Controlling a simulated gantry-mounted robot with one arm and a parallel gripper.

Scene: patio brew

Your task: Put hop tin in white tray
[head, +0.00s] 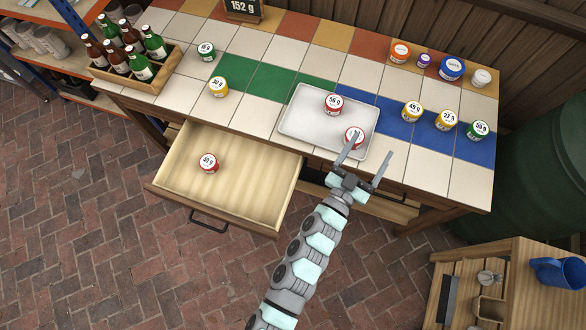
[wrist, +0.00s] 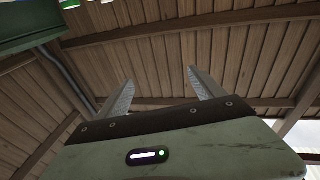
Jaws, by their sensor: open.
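The white tray (head: 300,118) lies on the tiled table top. It holds a red-labelled tin marked 56 g (head: 333,100) near its back edge and a second red tin (head: 357,133) near its front right. My gripper (head: 371,147) is open over the tray's front right corner; its left finger crosses in front of the second tin. I cannot tell whether they touch. A third red tin (head: 208,163) sits inside the open drawer. In the wrist view my gripper's two fingers (wrist: 160,88) stand apart with nothing between them, against a wooden roof.
A bottle crate (head: 150,84) is at the back left. The open drawer (head: 245,185) juts out in front.

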